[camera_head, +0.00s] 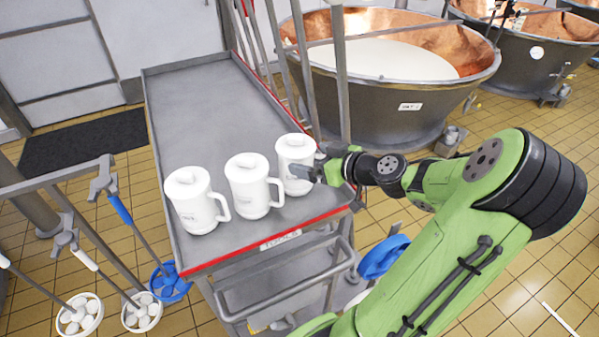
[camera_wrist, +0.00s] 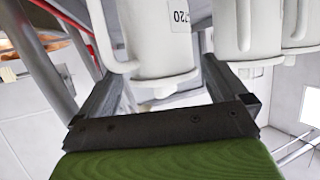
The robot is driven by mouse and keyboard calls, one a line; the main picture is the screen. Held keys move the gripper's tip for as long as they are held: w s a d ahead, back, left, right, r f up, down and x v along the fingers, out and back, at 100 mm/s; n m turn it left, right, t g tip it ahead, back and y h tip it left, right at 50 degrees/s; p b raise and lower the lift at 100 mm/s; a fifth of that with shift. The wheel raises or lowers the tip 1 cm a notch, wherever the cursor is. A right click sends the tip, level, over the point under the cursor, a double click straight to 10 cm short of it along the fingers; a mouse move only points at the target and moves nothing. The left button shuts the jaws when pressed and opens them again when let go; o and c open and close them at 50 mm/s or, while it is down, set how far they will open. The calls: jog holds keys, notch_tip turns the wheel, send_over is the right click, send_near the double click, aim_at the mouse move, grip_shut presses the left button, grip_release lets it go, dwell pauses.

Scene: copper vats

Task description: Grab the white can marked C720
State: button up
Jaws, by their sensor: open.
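Three white lidded cans with handles stand upright on the grey cart. The right-hand can (camera_head: 293,153) is beside my gripper (camera_head: 318,168). In the wrist view, a white can (camera_wrist: 150,35) with a partly visible label reading "720" stands between the open fingers of my gripper (camera_wrist: 160,78); its C is not visible. This can's handle shows at its left, near the left finger. The jaws are not closed on it. The middle can (camera_head: 248,187) and the left can (camera_head: 195,203) stand apart from my gripper, with marks too small to read.
The grey cart top (camera_head: 195,100) is bare behind the cans and has a red front edge. Metal posts (camera_head: 340,75) rise along its right side. A copper vat (camera_head: 395,85) stands beyond.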

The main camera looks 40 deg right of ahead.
jog(key=x, duration=0.5)
jog(key=shift+w+f, duration=0.15)
jog(key=shift+w, duration=0.15)
jog(key=shift+s+a, duration=0.1)
jog(key=shift+s, duration=0.05)
jog(key=shift+c, duration=0.5)
jog(key=c, duration=1)
